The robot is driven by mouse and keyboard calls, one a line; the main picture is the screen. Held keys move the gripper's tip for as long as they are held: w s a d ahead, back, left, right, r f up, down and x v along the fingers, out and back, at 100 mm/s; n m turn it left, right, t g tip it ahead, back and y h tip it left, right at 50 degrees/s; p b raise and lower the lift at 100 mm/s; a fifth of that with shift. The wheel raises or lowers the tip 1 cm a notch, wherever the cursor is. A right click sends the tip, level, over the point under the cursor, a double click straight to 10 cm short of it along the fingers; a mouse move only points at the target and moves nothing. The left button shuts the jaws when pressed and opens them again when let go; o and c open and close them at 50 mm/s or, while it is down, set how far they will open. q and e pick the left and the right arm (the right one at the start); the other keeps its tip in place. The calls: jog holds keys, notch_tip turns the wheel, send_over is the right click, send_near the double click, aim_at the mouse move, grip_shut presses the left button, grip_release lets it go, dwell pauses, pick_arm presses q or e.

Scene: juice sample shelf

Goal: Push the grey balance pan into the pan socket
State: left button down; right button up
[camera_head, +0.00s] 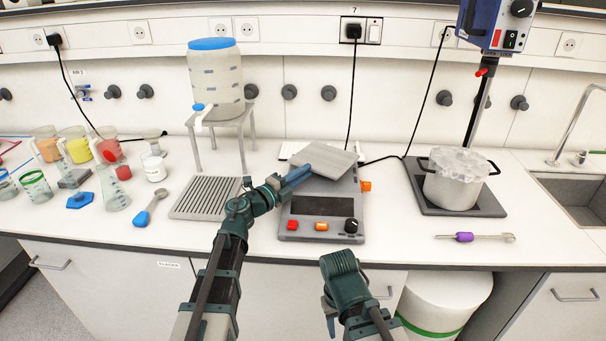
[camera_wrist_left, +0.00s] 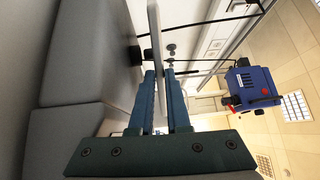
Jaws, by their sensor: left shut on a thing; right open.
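The grey balance pan (camera_head: 327,161) is a flat square plate over the back of the balance (camera_head: 322,207). It looks turned and slightly tilted relative to the balance body. My left gripper (camera_head: 299,175) is shut on the pan's left edge. In the left wrist view the pan (camera_wrist_left: 154,50) shows edge-on between the two fingers of my left gripper (camera_wrist_left: 164,95). The pan socket is hidden under the pan, and I cannot tell whether the pan touches it. My right gripper (camera_head: 329,308) is open and empty, low in front of the bench edge.
A ridged grey tray (camera_head: 206,197) lies left of the balance, with a dispenser (camera_head: 216,78) on a stand behind it. A pot (camera_head: 455,180) stands on a dark plate to the right. A purple-handled tool (camera_head: 465,237) lies at the front right. Beakers crowd the far left.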

pick_arm(q)
jog(key=shift+f+b, duration=0.35)
dwell(0.4)
jog(key=shift+r+p, duration=0.45)
jog(key=c, duration=0.8)
grip_release()
jog(key=b+v, duration=0.1)
jog(key=v, duration=1.2)
jog(key=shift+s+a+f, duration=0.1)
jog(key=shift+s+a, duration=0.1)
jog(key=shift+s, duration=0.15)
